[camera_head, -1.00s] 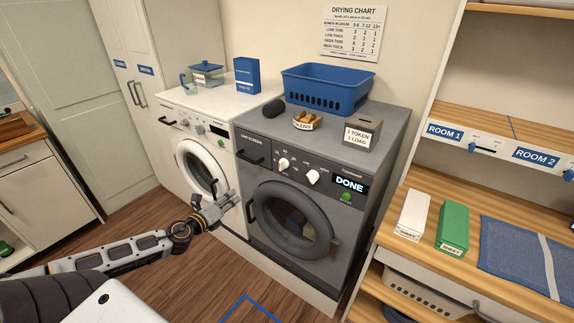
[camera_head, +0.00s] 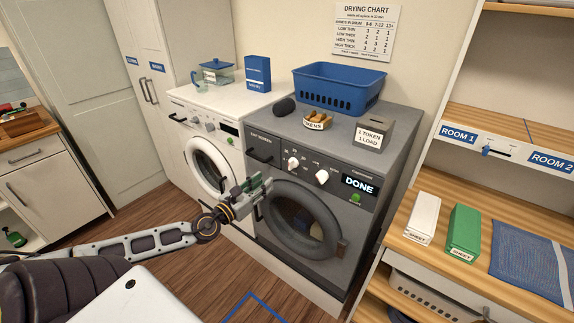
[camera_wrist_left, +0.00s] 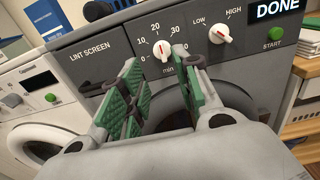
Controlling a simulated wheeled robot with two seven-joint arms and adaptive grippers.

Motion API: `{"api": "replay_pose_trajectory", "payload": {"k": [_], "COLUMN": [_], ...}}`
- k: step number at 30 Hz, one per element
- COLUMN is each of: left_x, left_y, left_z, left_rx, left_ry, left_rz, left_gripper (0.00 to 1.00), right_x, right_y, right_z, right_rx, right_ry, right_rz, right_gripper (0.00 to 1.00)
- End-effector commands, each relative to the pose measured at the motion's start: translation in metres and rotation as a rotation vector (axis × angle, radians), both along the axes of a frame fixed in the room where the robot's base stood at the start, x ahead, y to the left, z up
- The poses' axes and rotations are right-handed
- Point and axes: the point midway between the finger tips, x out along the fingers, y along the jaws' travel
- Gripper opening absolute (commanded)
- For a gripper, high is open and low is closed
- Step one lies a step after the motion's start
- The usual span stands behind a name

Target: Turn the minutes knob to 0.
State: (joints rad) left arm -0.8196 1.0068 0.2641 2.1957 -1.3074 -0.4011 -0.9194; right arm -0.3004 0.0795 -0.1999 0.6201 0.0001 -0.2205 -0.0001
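The white minutes knob (camera_head: 293,162) is on the grey dryer's (camera_head: 350,152) front panel. In the left wrist view, the minutes knob (camera_wrist_left: 162,50) has a red pointer that appears to point up, near the 20 mark; the 0 mark (camera_wrist_left: 141,58) is at its lower left. My left gripper (camera_head: 259,190) is in front of the dryer, below and left of the knob. In the left wrist view the green-padded fingers of my left gripper (camera_wrist_left: 160,85) are apart and empty, with the knob beyond them, apparently untouched. My right gripper is not in view.
A second white knob (camera_wrist_left: 220,34), marked LOW to HIGH, is right of the minutes knob. Farther right are the DONE display (camera_head: 358,184) and green start button (camera_head: 355,198). The dryer's round door (camera_head: 300,220) is below. A white washer (camera_head: 208,150) stands at left.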

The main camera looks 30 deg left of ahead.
Motion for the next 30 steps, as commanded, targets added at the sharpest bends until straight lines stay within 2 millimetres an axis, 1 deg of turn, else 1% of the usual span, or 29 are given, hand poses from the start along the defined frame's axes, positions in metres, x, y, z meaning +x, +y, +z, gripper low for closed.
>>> {"api": "replay_pose_trajectory", "payload": {"k": [14,20,30], "left_x": [0.002,0.008,0.023], "left_y": [0.0,-0.001,-0.002], "left_z": [0.0,0.0,0.0], "left_rx": [-0.002,-0.003,-0.002], "left_ry": [0.0,-0.001,-0.001], "left_rz": [0.0,-0.001,-0.001], "left_gripper": [0.32,0.32,0.32], "right_x": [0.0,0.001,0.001], "right_y": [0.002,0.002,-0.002], "right_z": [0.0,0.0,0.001], "right_rx": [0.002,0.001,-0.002], "right_ry": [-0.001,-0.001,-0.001], "right_rz": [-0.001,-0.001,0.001], "right_gripper": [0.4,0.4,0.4]}}
